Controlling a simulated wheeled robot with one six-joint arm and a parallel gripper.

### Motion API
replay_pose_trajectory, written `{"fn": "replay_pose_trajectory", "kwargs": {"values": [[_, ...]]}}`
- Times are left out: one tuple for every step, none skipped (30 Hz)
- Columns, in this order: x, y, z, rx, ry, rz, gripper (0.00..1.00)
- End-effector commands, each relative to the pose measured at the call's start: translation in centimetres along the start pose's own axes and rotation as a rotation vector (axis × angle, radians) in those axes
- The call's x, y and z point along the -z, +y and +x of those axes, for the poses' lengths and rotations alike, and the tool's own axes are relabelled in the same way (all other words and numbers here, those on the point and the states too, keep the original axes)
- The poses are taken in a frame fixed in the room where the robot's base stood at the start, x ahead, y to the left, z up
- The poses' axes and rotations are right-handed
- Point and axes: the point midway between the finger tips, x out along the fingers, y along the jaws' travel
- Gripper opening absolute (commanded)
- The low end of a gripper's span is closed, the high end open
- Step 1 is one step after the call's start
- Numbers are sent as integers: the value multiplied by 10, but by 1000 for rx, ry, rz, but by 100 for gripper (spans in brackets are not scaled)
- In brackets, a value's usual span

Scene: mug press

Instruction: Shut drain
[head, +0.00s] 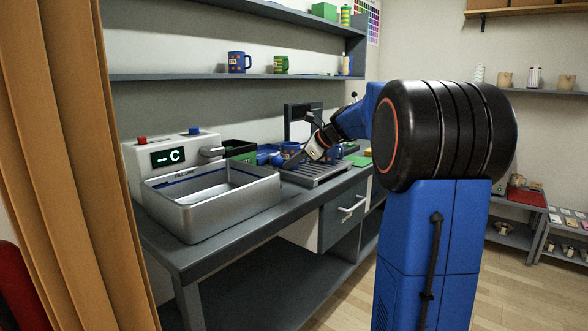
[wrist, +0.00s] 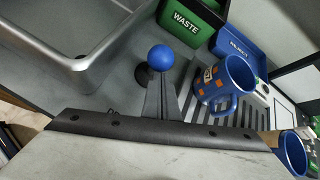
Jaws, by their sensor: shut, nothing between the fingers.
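A blue ball knob (wrist: 161,57), likely the drain control, stands on a small dark base beside the sink. In the wrist view it sits right at the tips of my gripper (wrist: 160,80); I cannot tell whether they touch. The fingers are shut with nothing between them. In the head view my gripper (head: 297,163) points down and left over the counter, near the slatted drip tray. The steel sink (head: 222,206) is left of it and appears empty; its corner also shows in the wrist view (wrist: 75,62). The drain opening is hidden in both views.
A blue mug with orange squares (wrist: 222,82) stands on the slatted tray, close right of my fingers. Another blue mug (wrist: 292,153) is at the lower right. A green WASTE bin (wrist: 190,18) and a blue bin (wrist: 238,48) stand behind. The display (head: 168,156) reads "--C".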

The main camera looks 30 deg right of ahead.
Motion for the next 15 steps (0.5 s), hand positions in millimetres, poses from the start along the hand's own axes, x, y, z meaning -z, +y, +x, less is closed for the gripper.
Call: {"fn": "replay_pose_trajectory", "kwargs": {"values": [[-6, -2, 2, -16, 33, -2, 0], [-9, -4, 3, -25, 54, 0, 0], [-12, -5, 4, -39, 83, 3, 0], [-13, -6, 5, -49, 105, 6, 0], [-16, -8, 6, -59, 127, 8, 0], [-19, -9, 7, -72, 158, 11, 0], [-21, -10, 9, -83, 181, 15, 0], [-23, -11, 10, -93, 204, 17, 0], [-27, -13, 12, -107, 236, 21, 0], [-28, -14, 13, -118, 260, 24, 0], [-31, -15, 15, -129, 284, 26, 0], [-34, -17, 17, -143, 316, 30, 0], [-35, -18, 19, -155, 341, 33, 0], [-38, -19, 21, -165, 364, 36, 0], [-40, -20, 23, -179, 394, 40, 0]]}}
